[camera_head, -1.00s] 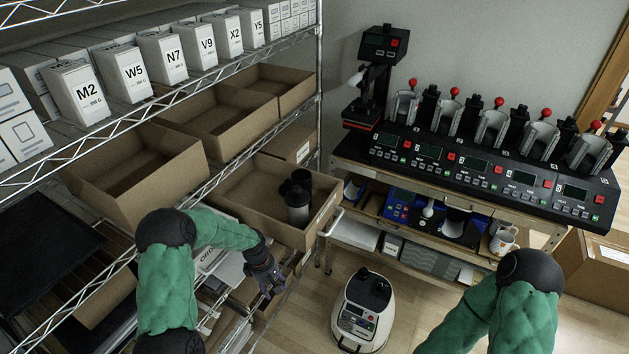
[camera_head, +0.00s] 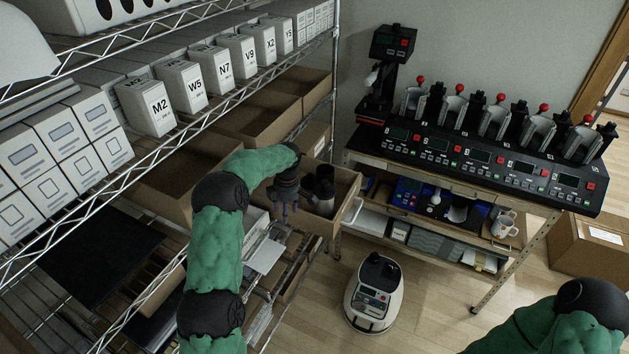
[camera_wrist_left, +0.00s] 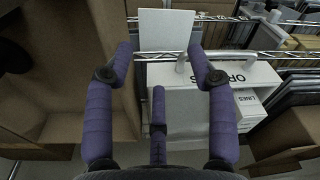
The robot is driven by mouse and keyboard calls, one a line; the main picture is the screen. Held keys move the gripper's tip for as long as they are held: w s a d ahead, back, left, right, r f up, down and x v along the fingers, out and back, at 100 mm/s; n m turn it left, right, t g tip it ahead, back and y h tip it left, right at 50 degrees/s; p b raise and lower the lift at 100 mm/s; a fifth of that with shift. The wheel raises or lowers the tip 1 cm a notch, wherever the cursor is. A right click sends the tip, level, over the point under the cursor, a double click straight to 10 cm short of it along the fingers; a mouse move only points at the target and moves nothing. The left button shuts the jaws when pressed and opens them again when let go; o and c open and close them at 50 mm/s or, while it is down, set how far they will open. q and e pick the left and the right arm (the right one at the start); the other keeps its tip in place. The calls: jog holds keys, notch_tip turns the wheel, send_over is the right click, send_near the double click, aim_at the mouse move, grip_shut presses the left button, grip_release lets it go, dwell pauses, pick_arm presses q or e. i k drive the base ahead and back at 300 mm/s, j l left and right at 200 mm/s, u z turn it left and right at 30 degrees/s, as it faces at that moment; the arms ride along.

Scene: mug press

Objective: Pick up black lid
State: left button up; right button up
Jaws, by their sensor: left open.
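Dark cylindrical containers (camera_head: 323,188) with black tops stand in an open cardboard box on the middle shelf in the head view. I cannot tell whether one of the tops is the loose black lid. My left gripper (camera_head: 285,206) hangs fingers-down at the near left side of that box, left of the containers and apart from them. In the left wrist view its purple fingers (camera_wrist_left: 159,65) are spread and empty. No black lid can be made out there. My right gripper is out of view; only part of my right arm shows at the lower right.
Wire shelves carry white labelled boxes (camera_head: 150,108) above and more cardboard boxes (camera_head: 250,118) behind. A white box with lettering (camera_wrist_left: 205,100) lies below my left fingers. A bench with a mug press row (camera_head: 480,150) stands right; a white floor robot (camera_head: 372,295) is below.

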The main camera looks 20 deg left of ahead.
aim_at(309, 182)
jog(key=i, duration=0.9)
